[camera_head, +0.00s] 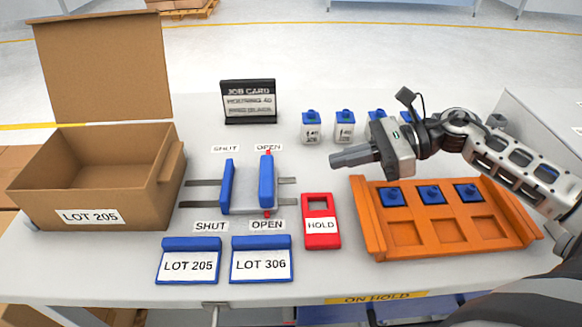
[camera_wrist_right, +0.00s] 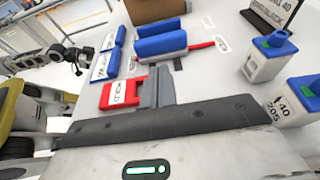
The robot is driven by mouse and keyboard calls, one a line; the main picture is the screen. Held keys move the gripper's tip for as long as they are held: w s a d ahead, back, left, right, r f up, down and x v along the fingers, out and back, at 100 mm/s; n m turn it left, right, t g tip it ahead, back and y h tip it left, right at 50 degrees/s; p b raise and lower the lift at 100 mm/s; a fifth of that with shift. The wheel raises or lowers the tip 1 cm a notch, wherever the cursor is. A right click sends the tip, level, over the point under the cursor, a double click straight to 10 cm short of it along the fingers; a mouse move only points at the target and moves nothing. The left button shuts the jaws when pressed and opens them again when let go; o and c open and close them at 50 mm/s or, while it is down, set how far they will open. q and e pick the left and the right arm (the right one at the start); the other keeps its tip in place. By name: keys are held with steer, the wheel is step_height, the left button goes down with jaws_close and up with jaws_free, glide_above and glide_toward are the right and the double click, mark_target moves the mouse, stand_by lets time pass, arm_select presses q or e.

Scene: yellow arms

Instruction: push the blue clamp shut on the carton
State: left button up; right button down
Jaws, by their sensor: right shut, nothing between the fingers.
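The clamp has two upright blue jaws on dark rails. Its left jaw (camera_head: 227,187) stands near the SHUT labels, and its right jaw (camera_head: 266,180) stands at the OPEN labels with red marks at its ends. A bare grey plate lies between the jaws, with a gap and no carton in it. An open brown carton (camera_head: 150,203) marked LOT 205 stands apart to the left. My right gripper (camera_head: 338,158) is shut and empty, right of the clamp, touching nothing. The blue jaws also show in the right wrist view (camera_wrist_right: 160,43). My left gripper (camera_wrist_right: 76,58) appears there, small; its fingers are unclear.
A red HOLD tag (camera_head: 321,228) lies right of the clamp. Blue LOT 205 (camera_head: 188,266) and LOT 306 (camera_head: 262,264) cards lie in front. An orange tray (camera_head: 448,250) holds blue-topped items. Several white bottles (camera_head: 345,127) and a job card (camera_head: 249,103) stand behind.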

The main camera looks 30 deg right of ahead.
steer(key=p+x, duration=0.1)
steer(key=x, duration=0.8)
steer(key=shift+p, duration=0.35)
arm_select(q)
steer(key=shift+w+a+r, duration=0.1)
steer(key=shift+a+r, duration=0.1)
steer(key=shift+r, duration=0.15)
arm_select(e)
steer(key=shift+w+a+f, duration=0.15)
steer(key=shift+a, duration=0.1)
steer(key=shift+a, duration=0.1)
